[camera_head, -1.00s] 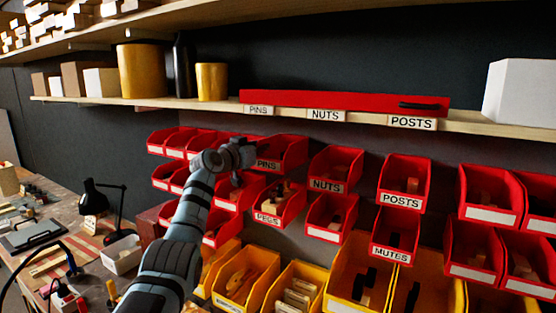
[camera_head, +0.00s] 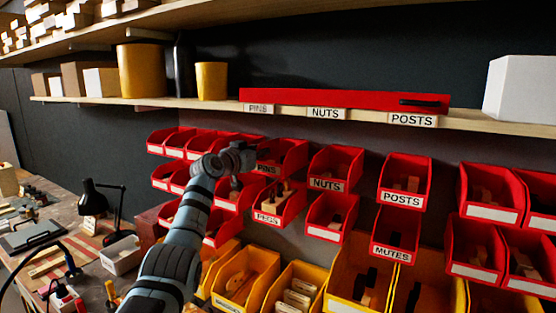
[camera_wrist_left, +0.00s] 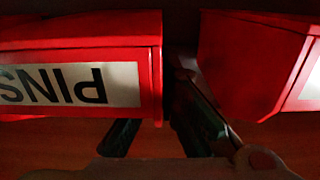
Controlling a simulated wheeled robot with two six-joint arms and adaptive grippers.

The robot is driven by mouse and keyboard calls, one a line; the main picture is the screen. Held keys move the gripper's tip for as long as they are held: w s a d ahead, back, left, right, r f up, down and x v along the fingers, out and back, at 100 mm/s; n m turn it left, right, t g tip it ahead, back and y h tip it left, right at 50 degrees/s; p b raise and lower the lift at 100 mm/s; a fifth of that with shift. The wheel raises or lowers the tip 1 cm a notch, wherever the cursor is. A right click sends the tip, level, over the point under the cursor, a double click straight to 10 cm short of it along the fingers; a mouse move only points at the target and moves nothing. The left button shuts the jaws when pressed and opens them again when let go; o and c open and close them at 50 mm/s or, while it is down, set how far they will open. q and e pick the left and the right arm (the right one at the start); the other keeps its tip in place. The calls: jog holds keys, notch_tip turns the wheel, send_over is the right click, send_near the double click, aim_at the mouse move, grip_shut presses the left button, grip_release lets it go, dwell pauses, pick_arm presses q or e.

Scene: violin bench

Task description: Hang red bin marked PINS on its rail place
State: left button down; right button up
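The red bin marked PINS (camera_head: 285,155) is at the left of the upper row, level with the NUTS bin and above the PEGS bin. My left gripper (camera_head: 243,160) is at the left side of the PINS bin. In the left wrist view the PINS bin (camera_wrist_left: 60,50) fills the left, its label upside down. My left gripper's dark fingers (camera_wrist_left: 156,136) lie on either side of the bin's side wall and seem to hold it; the tips are hidden. I cannot see whether the bin's back is on the rail. My right gripper is out of view.
The NUTS bin (camera_head: 334,170) is to the right and the PEGS bin (camera_head: 284,205) is just below. Another red bin (camera_wrist_left: 245,60) is close beside the gripper in the wrist view. The shelf (camera_head: 180,106) with a PINS label runs above. Yellow bins (camera_head: 250,275) stand lower down.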

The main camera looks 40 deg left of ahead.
pick_arm(q)
jog(key=shift+f, duration=0.15)
jog(key=c, duration=2.3)
grip_release()
jog(key=o, duration=0.6)
jog(key=shift+s, duration=0.1)
jog(key=s, duration=0.8)
jog(key=s+d, duration=0.1)
jog(key=s, duration=0.3)
jog(key=shift+d+r, duration=0.1)
jog(key=shift+r, duration=0.15)
jog(key=shift+w, duration=0.15)
